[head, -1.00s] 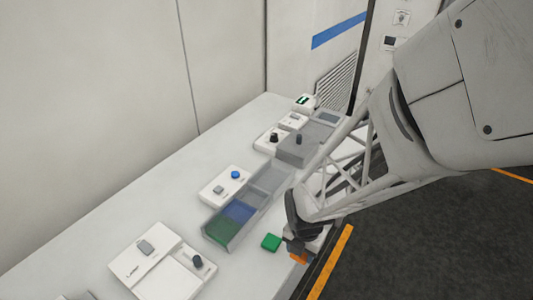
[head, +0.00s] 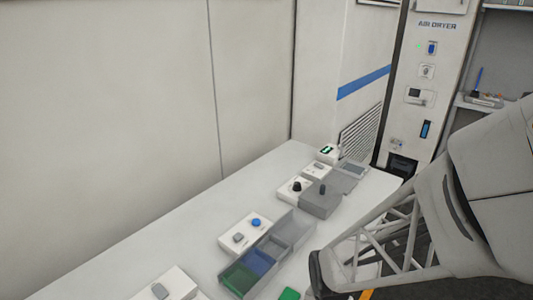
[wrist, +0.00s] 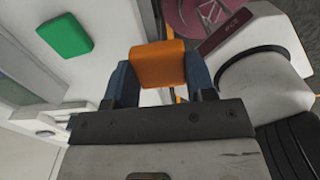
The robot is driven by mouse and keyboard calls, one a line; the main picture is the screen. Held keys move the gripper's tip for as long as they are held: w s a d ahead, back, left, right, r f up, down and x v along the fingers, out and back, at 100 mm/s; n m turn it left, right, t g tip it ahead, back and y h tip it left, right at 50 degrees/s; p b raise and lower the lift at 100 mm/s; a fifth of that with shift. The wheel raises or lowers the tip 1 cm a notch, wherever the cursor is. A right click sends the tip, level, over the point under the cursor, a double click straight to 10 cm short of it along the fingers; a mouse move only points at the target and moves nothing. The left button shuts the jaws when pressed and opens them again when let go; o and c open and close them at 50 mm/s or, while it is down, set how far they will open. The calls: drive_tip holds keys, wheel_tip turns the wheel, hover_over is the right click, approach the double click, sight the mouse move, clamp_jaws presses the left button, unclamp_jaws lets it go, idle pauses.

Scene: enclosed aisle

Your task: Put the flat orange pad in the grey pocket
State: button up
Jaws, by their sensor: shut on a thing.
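My gripper (wrist: 160,74) is shut on the orange pad (wrist: 157,63), seen between its two fingers in the wrist view. In the head view my gripper's end is at or below the bottom edge, and the orange pad is out of sight. The divided tray stands on the bench, with a green pocket (head: 239,278), a blue pocket (head: 260,262) and a grey pocket (head: 277,248) in a row going away. The grey pocket looks empty. My gripper is to the right of the tray, on the near side.
A green pad (head: 289,294) lies on the bench beside the tray; it also shows in the wrist view (wrist: 64,37). A white box with a blue button (head: 246,232) stands left of the tray. A grey block with a knob (head: 320,200) stands beyond it.

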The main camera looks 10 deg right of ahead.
drive_tip(key=shift+w, duration=0.1)
drive_tip(key=w+a+r, duration=0.2)
drive_tip(key=w+a, duration=0.1)
drive_tip(key=w, duration=0.5)
drive_tip(key=w+a+r, duration=0.3)
drive_tip(key=w, duration=0.6)
drive_tip(key=w+a+r, duration=0.2)
drive_tip(key=w+a, duration=0.1)
drive_tip(key=w, duration=0.5)
drive_tip(key=shift+w+a+r, duration=0.2)
drive_tip(key=shift+w+r, duration=0.05)
drive_tip(key=shift+w, duration=0.15)
drive_tip(key=shift+f, duration=0.25)
drive_tip(key=shift+f, duration=3.7)
drive_tip(key=o, duration=1)
drive_tip(key=shift+r, duration=0.1)
